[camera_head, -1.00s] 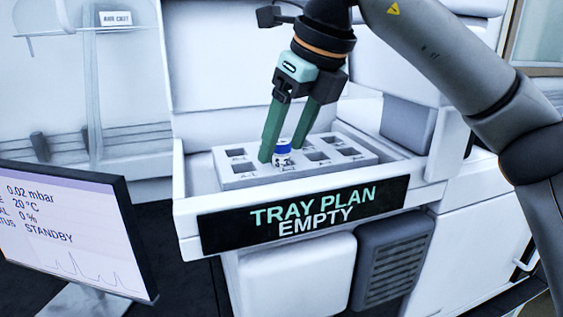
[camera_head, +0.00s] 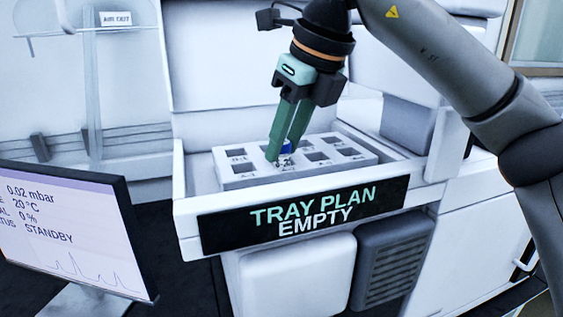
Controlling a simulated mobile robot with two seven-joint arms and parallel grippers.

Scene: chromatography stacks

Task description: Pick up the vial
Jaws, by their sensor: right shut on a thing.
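The vial (camera_head: 286,148) has a blue cap and a white label with dark marks. It stands in a slot in the front part of the white vial rack (camera_head: 237,181), and its lower part is hidden in the slot. My right gripper (camera_head: 281,157) reaches down from above with its green fingers shut on the vial. One finger covers the vial's left side. My left gripper is not in view.
The rack has several square slots and sits in a white drawer (camera_head: 186,215). A black sign (camera_head: 303,213) on its front reads "TRAY PLAN EMPTY". A monitor (camera_head: 70,235) stands at the left.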

